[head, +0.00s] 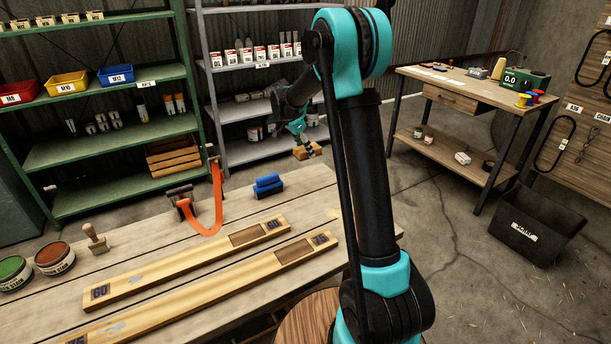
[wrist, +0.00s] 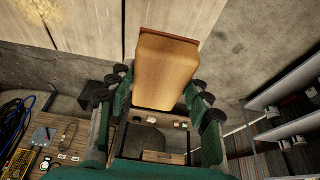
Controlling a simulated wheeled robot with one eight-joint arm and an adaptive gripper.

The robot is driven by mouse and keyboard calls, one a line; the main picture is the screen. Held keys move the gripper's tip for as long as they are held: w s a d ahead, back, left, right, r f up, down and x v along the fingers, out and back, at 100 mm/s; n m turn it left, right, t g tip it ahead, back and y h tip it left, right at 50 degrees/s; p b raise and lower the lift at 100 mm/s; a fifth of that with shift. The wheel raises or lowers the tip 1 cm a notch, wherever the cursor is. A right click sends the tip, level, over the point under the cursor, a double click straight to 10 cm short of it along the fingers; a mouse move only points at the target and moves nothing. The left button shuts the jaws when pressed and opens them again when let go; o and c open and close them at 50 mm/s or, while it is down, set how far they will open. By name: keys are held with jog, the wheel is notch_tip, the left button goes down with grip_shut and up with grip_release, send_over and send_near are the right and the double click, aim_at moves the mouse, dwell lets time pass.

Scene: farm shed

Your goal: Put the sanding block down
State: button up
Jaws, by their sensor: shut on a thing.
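My gripper (head: 302,138) is shut on the sanding block (head: 307,151), a small tan, wood-coloured block. In the head view it is held up near the far right corner of the workbench (head: 230,215). In the wrist view the sanding block (wrist: 165,72) sits between the dark fingers of my gripper (wrist: 163,88), its long side pointing away from the palm. Pale bench planks and grey floor show behind it. I cannot tell the exact height of the block above the bench.
On the bench lie two long wooden boards (head: 190,262), a blue block-like thing (head: 268,186), an orange strap (head: 218,200), a brush (head: 96,240) and open tins (head: 54,258). Shelves (head: 110,150) stand behind. A desk (head: 470,90) and black bin (head: 535,225) stand right.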

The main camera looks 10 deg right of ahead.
aim_at(308, 179)
notch_tip(308, 179, down, 12)
jog(key=shift+r, duration=0.2)
dwell(0.4)
jog(key=o, duration=1.3)
jog(key=shift+f, duration=0.1)
